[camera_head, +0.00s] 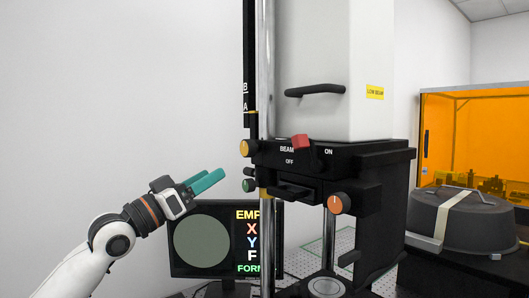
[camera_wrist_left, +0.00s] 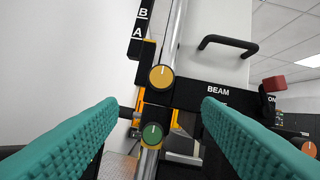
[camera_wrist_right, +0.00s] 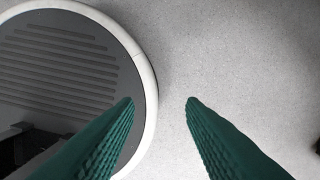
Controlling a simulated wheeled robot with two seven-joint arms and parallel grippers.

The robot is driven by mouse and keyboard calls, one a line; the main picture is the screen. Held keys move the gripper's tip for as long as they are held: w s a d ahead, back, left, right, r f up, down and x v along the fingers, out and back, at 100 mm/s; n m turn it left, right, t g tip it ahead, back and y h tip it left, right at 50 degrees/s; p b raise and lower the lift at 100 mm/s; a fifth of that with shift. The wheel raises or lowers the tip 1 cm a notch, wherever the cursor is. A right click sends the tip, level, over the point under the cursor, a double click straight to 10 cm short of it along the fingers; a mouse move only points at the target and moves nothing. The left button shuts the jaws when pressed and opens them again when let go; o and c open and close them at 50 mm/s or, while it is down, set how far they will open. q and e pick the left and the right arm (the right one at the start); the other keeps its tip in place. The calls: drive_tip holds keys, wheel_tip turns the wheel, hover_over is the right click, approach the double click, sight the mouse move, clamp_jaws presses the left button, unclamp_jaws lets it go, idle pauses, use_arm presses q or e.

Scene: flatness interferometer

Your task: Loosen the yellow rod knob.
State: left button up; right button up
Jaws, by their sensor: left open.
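The yellow rod knob (camera_head: 244,148) is on the left side of the black instrument head, beside the chrome rod. In the left wrist view the yellow knob (camera_wrist_left: 161,77) faces me with its white mark near upright, above a green knob (camera_wrist_left: 152,133). My left gripper (camera_head: 215,177) is open and empty, with teal fingers pointing at the knobs from the lower left. In its wrist view the knob lies between and beyond the fingertips (camera_wrist_left: 160,108), apart from them. My right gripper (camera_wrist_right: 160,100) is open and empty over the floor, outside the head view.
The chrome rod (camera_head: 266,70) and a black scale marked A and B rise by the knob. A red lever (camera_head: 300,141) and orange knob (camera_head: 341,203) are on the black head. A monitor (camera_head: 226,238) stands below, behind my left gripper. A dark lidded pot (camera_head: 470,222) is at right.

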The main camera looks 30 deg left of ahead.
sight(245, 151)
use_arm(q)
drive_tip(key=p+x, duration=0.2)
drive_tip(key=x, duration=0.1)
drive_tip(key=p+x, duration=0.3)
drive_tip(key=x, duration=0.1)
drive_tip(key=r+p+x, duration=0.1)
drive_tip(key=p+x, duration=0.2)
drive_tip(key=x, duration=0.1)
drive_tip(key=shift+s, duration=0.2)
drive_tip(key=shift+w, duration=0.15)
use_arm(e)
wheel_tip(245, 151, up, 8)
drive_tip(key=s, duration=0.1)
drive_tip(key=shift+s+a, duration=0.3)
drive_tip(key=shift+a, duration=0.15)
use_arm(q)
drive_tip(key=shift+f, duration=0.1)
use_arm(e)
drive_tip(key=shift+s+d, duration=0.1)
